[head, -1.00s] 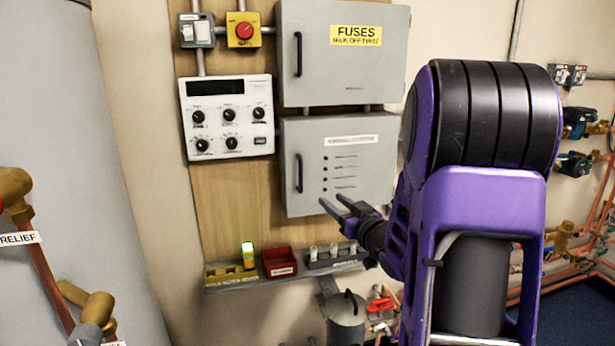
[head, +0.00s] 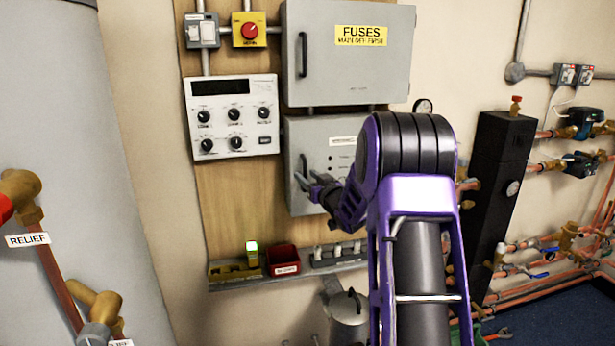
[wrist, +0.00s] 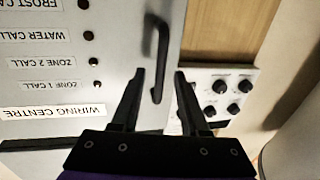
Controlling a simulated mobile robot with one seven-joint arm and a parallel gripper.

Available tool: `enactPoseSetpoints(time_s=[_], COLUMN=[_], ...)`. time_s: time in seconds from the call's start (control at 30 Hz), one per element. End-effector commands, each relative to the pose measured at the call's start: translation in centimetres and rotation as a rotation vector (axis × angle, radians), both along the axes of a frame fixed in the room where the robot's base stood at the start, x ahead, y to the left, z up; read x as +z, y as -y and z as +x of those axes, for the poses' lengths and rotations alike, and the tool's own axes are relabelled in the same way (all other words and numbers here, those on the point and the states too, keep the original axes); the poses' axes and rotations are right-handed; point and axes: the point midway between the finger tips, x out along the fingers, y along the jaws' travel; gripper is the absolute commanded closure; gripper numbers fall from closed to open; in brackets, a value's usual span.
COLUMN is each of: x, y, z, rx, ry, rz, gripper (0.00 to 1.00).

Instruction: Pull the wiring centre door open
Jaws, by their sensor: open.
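The wiring centre door (head: 297,135) is a grey panel below the fuses box in the head view, and it looks closed. Its dark vertical bar handle (head: 302,168) is on the left edge. My gripper (head: 304,183) is open at the handle's lower part in the head view. In the wrist view the door (wrist: 60,70) appears upside down with its label, and the handle (wrist: 161,65) lies ahead of and between the open fingers of my gripper (wrist: 160,75). I cannot tell whether a finger touches it. My arm hides the door's right part.
The fuses box (head: 350,85) is directly above. A control panel with knobs (head: 233,142) is to the left. A white cylinder (head: 60,120) stands far left.

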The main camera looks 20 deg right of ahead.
Motion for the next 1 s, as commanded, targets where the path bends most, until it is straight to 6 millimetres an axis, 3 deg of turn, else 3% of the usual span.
enactPoseSetpoints(time_s=[0.33,0.6,1.0], x=[0.03,0.03,0.02], y=[-0.03,-0.02,-0.03], z=[0.45,0.42,0.42], rx=[0.000,-0.001,0.000], ry=[0.001,0.000,0.000], rz=[0.000,0.000,0.000], gripper=[0.55,1.00,1.00])
